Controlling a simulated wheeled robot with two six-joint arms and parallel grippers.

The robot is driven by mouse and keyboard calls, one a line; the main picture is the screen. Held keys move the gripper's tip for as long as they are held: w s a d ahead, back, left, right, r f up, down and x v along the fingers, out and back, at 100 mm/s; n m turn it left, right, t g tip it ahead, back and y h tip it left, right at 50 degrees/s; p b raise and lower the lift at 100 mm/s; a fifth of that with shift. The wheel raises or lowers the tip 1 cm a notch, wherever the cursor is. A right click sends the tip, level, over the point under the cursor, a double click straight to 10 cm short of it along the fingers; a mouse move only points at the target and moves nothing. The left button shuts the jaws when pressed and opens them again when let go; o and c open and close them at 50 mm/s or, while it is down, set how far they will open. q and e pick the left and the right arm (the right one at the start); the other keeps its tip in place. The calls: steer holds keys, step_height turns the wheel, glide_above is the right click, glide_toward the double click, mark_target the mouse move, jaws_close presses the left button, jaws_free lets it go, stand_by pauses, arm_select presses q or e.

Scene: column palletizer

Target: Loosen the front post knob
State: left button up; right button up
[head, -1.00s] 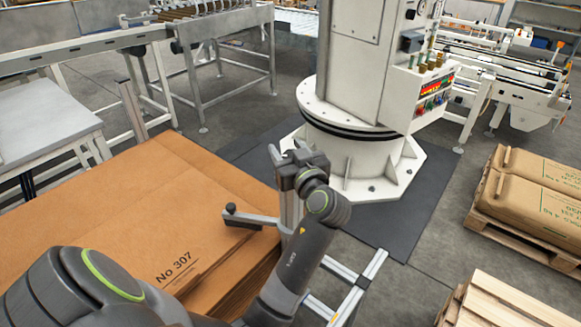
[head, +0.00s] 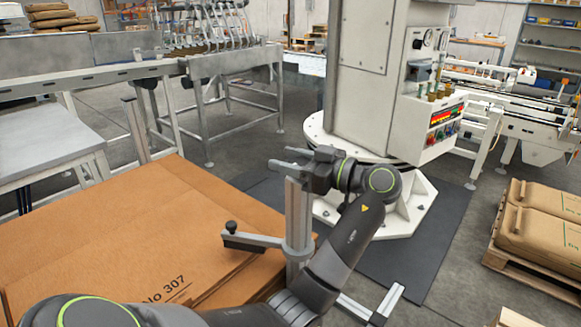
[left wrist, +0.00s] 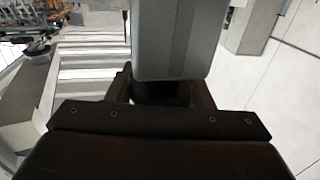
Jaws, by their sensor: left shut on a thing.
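The front post (head: 298,225) is a grey upright beside the cardboard stack, with a side arm (head: 258,240) reaching left to a small black knob-like end (head: 231,227). My left gripper (head: 280,158) is at the top of this post, coming from the right with its fingers pointing left across it. It is shut on the front post knob, which the fingers and gripper body mostly hide. In the left wrist view the two fingers (left wrist: 163,90) stand on either side of a dark part, with a broad grey block (left wrist: 180,40) just beyond. My right gripper is not in view.
The cardboard stack (head: 110,230) marked No 307 lies left of the post. A white machine column (head: 365,60) stands behind on a dark mat (head: 400,255). Sacks on a pallet (head: 540,225) are at the right. Conveyor frames (head: 225,65) fill the back left.

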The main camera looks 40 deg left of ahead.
arm_select(q)
steer(key=shift+g, duration=0.3)
steer(key=o, duration=1)
steer(key=w+d+b, duration=0.2)
steer(key=d+b, duration=0.1)
steer(key=d, duration=0.8)
steer(key=shift+d, duration=0.4)
steer(key=shift+s, duration=0.1)
